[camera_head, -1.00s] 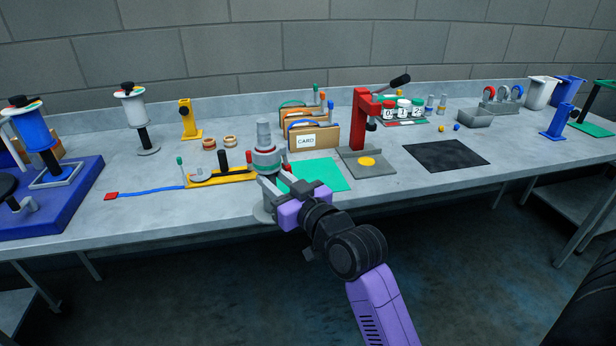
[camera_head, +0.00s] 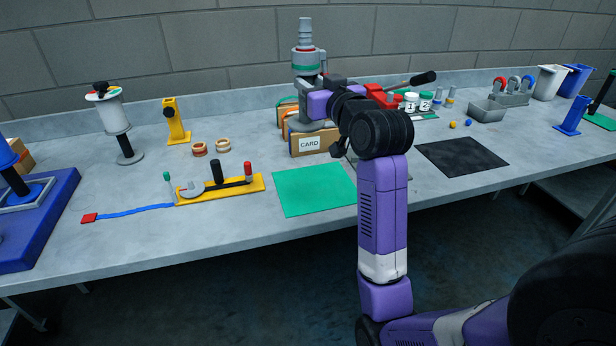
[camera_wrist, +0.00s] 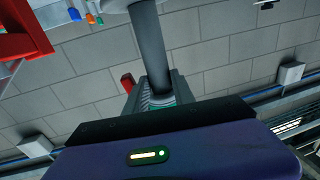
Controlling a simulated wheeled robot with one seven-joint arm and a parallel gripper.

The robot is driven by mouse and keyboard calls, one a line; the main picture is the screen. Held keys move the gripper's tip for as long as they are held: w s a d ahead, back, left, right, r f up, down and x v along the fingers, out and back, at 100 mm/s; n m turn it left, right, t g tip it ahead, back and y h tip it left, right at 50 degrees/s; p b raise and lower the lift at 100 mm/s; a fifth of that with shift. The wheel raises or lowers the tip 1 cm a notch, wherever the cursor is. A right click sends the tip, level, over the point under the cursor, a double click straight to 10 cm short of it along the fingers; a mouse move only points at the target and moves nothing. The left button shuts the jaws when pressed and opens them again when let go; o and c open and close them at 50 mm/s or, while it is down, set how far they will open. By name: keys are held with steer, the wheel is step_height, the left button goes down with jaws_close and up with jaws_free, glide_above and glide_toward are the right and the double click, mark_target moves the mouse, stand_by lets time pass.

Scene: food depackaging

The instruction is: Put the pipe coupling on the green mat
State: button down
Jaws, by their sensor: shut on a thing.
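The pipe coupling (camera_head: 305,62) is a grey, stepped upright piece with a green band, a thin stem and a round base. My gripper (camera_head: 322,82) is shut on it and holds it upright, in front of and above the card holder in the picture. In the wrist view its grey stem (camera_wrist: 151,50) rises from between the jaws (camera_wrist: 157,97). The fingertips are partly hidden by the coupling and my wrist. The green mat (camera_head: 314,190) lies flat and bare on the table, below and nearer than the coupling, with its right edge by my arm.
The card holder (camera_head: 318,146) stands behind the mat. A yellow tool board (camera_head: 222,188) lies left of the mat, and a black mat (camera_head: 462,156) lies to the right. A red stand (camera_head: 380,94) is partly hidden behind my arm. The table's front edge is close to the green mat.

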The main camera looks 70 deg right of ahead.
steer(key=shift+w+d+f, duration=0.15)
steer(key=shift+w, duration=0.05)
step_height(320, 180, down, 19)
steer(key=shift+f, duration=0.2)
steer(key=shift+f+b, duration=0.1)
steer(key=shift+b, duration=0.2)
steer(key=shift+f, duration=0.15)
steer(key=c, duration=1.1)
jaws_free()
steer(key=shift+o, duration=0.2)
